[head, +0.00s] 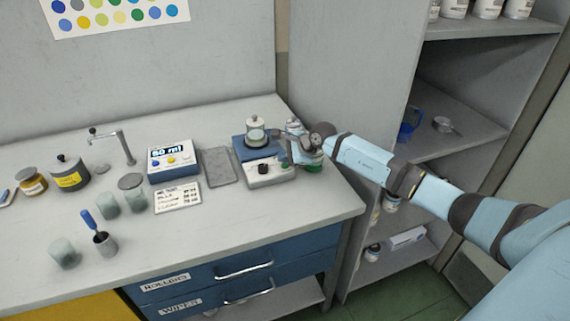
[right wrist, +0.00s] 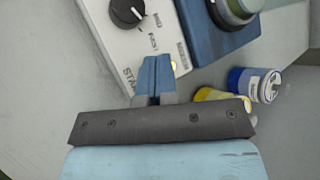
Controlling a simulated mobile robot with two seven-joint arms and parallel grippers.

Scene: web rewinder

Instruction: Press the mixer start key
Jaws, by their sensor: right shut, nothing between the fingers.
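The mixer (head: 256,150) stands at the right end of the counter, with a blue body, a white front panel (head: 272,176) and a jar on top. In the right wrist view, the panel (right wrist: 113,48) carries a black knob (right wrist: 127,11) and partly hidden lettering that begins "STA". My right gripper (right wrist: 158,62) is shut and empty, its blue fingertips over the panel's edge by that lettering. The start key is not clearly seen; my fingers cover that spot, and I cannot tell whether they touch it. A small yellowish spot (right wrist: 173,65) shows beside the fingertips. My left gripper is not in view.
A blue jar (right wrist: 255,84) and a yellow jar (right wrist: 213,95) stand close to my right gripper. A grey tray (head: 219,167) and a dispenser reading "60 ml" (head: 172,164) are left of the mixer. Open shelves (head: 462,128) stand at the right.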

